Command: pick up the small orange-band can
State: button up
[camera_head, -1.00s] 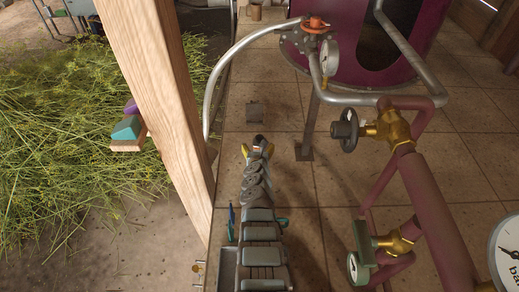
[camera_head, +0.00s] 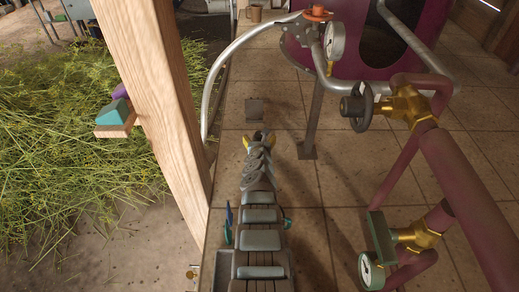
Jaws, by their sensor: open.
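I see no can with a clear orange band in this view. A small brown cup-like thing (camera_head: 253,14) stands at the top edge, too small to tell whether it has a band. My gripper (camera_head: 258,140) is at the far end of my arm, seen from behind, over the tiled floor. It is open, with a yellow part showing at its left side. Its own wrist hides much of the fingers, and I see nothing held between them.
A wooden post (camera_head: 155,95) rises at left, before cut herbs (camera_head: 70,150). A curved grey pipe (camera_head: 222,62) passes ahead. Red pipes (camera_head: 465,205) with a brass valve (camera_head: 408,107) and a gauge (camera_head: 371,270) crowd the right.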

jog(key=shift+w, duration=0.3)
jog(key=shift+c, duration=0.5)
jog(key=c, duration=1.2)
jog(key=shift+c, duration=0.2)
